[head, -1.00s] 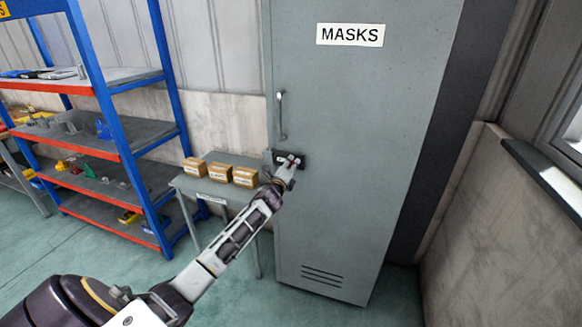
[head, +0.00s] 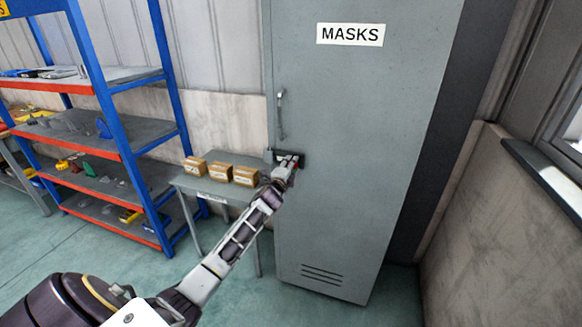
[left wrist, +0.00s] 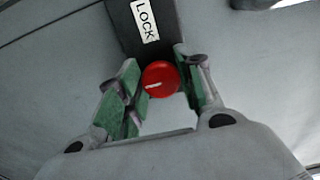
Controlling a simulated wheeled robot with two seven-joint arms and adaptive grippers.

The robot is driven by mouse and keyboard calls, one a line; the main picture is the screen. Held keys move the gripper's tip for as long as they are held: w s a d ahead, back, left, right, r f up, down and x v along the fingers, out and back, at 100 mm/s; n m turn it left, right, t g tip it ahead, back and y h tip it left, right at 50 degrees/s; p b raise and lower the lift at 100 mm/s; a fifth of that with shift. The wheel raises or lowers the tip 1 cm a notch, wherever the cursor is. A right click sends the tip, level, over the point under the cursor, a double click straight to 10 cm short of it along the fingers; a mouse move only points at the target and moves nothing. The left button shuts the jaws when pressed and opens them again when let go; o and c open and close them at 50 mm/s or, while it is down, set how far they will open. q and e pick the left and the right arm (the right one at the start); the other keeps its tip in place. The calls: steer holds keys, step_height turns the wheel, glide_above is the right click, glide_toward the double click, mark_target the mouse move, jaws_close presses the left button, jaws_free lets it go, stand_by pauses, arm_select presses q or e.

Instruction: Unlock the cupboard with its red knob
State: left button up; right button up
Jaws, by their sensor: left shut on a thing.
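The grey cupboard (head: 350,130) stands shut, with a MASKS sign near its top and a handle (head: 281,114) on the left of its door. In the left wrist view the red knob (left wrist: 160,79) sits on a dark plate (left wrist: 138,30) labelled LOCK. A white mark shows on the knob's face. My left gripper (left wrist: 160,88) has its green-padded fingers on both sides of the knob and is shut on it. In the head view my left gripper (head: 288,164) is at the lock plate and mostly covers the knob. My right gripper is not in view.
A small table (head: 215,190) with several cardboard boxes (head: 220,171) stands just left of the cupboard. A blue shelf rack (head: 110,130) with parts is farther left. A wall and window ledge (head: 545,180) are at the right.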

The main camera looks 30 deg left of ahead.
arm_select(q)
steer(key=o, duration=1)
steer(key=shift+a, duration=0.1)
steer(key=shift+v, duration=6.05)
steer(key=shift+w, duration=0.1)
